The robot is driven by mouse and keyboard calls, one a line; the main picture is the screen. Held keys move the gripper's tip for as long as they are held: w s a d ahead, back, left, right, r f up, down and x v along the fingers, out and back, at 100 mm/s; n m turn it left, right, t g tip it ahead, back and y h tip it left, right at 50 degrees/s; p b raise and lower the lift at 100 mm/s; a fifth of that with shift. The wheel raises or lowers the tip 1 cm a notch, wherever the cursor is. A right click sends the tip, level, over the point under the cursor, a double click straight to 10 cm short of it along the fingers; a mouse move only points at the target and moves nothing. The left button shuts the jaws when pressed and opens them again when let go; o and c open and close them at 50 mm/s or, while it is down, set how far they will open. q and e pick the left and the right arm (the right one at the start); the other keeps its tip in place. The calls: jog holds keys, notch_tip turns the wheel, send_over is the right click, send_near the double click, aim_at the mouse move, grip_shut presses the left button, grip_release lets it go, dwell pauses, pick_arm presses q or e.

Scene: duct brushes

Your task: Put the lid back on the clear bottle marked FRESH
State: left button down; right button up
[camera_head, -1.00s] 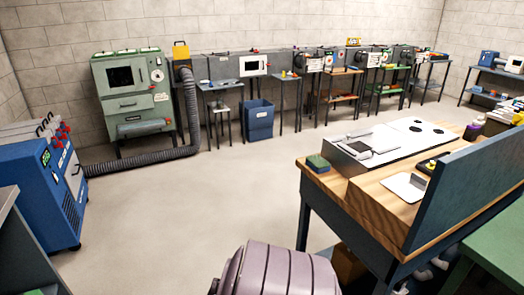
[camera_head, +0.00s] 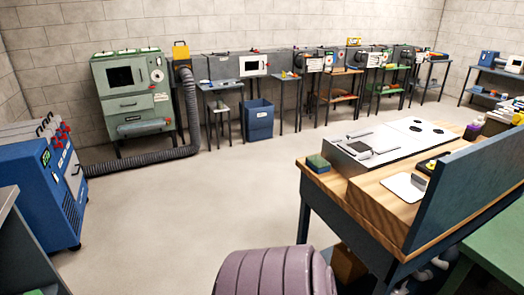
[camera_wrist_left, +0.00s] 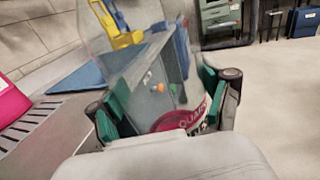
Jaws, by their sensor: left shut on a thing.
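In the left wrist view my left gripper (camera_wrist_left: 162,105) has its green-padded fingers on both sides of a clear, see-through container (camera_wrist_left: 150,85). It is shut on it. The container carries a round pinkish-red label (camera_wrist_left: 182,115) with letters like "QUAR"; the rest is cut off or blurred. I cannot read FRESH on anything, and I cannot make out a lid. Neither gripper shows in the head view, and my right gripper is in no view.
A wooden-topped workbench (camera_head: 372,200) with a blue side panel (camera_head: 465,190) stands at the right. A blue wheeled machine (camera_head: 45,190) stands at the left. A green cabinet (camera_head: 135,100) and small tables line the far wall. The middle floor is clear.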

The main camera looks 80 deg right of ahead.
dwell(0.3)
pick_arm(q)
jog(key=w+a+r+n+t+y, duration=0.2)
jog(key=w+r+n+y, duration=0.1)
jog(key=w, duration=0.7)
jog(key=w+a+r+n+t+y, duration=0.1)
jog(key=w+r+n+y, duration=0.1)
jog(key=w+r+y, duration=0.3)
jog(key=w+r, duration=0.3)
jog(key=w, duration=0.3)
jog(key=shift+w+a+n+t, duration=0.2)
jog(key=shift+a+n+t, duration=0.15)
jog(key=shift+n+t, duration=0.05)
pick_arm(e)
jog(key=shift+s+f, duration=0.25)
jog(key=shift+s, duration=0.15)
pick_arm(q)
jog(key=w+a+f, duration=0.1)
jog(key=a+f, duration=0.2)
jog(key=a, duration=0.2)
jog(key=w+a+f+b, duration=0.1)
jog(key=w+a+f, duration=0.1)
jog(key=a+f, duration=0.2)
jog(key=shift+a, duration=1.15)
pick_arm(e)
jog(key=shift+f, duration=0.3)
